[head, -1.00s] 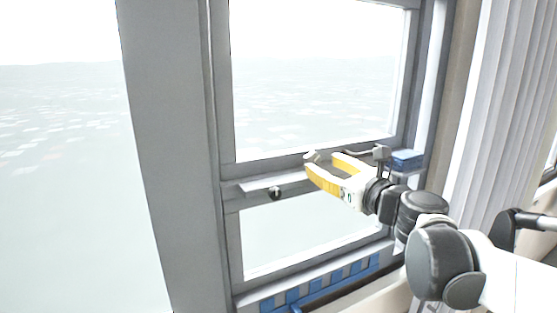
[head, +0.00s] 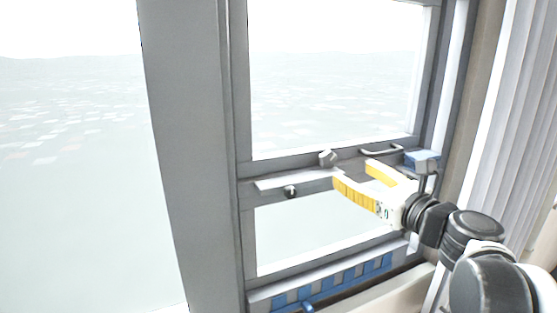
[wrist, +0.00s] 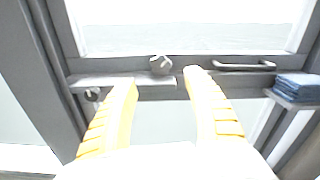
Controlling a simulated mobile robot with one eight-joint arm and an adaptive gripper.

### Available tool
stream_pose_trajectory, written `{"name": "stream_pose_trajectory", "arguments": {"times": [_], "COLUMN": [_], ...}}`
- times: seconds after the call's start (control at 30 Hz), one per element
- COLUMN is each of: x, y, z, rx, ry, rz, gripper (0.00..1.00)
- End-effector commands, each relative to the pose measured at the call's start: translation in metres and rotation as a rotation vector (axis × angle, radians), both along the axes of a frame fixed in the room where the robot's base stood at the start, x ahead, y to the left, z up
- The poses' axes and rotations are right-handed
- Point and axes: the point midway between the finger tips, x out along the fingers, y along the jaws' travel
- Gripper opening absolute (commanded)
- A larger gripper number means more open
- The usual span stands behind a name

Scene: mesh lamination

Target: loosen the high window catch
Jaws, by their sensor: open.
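A small grey catch (head: 327,158) sits on the window's middle rail, left of centre; the wrist view shows it too (wrist: 159,65). Lower left of it, a dark round knob (head: 290,191) shows on the rail, also in the wrist view (wrist: 92,94). My gripper (head: 351,171) has yellow fingers spread open and holds nothing. Its tips are a little below and right of the catch in the head view, apart from it. In the wrist view the catch shows beyond the gap between the fingertips (wrist: 160,77). Whether the catch is loosened I cannot tell.
A bar handle (head: 380,150) is fixed to the rail right of the catch. A folded blue cloth (head: 422,160) rests on a small ledge at the right. A blue-patterned strip (head: 335,279) runs along the sill. A pale curtain (head: 515,130) hangs at the right.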

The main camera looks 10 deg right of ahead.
Motion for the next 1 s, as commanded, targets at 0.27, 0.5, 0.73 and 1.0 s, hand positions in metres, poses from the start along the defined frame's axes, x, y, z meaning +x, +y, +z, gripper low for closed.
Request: {"name": "stream_pose_trajectory", "arguments": {"times": [0.27,0.5,0.73,1.0], "x": [0.050,0.086,0.096,0.096], "y": [0.017,0.028,0.031,0.031], "z": [0.001,0.001,-0.001,-0.001], "rx": [0.000,0.000,0.000,0.000], "ry": [0.000,0.000,0.000,0.000], "rz": [0.003,0.001,0.000,0.000], "gripper": [0.59,0.59,0.59,0.36]}}
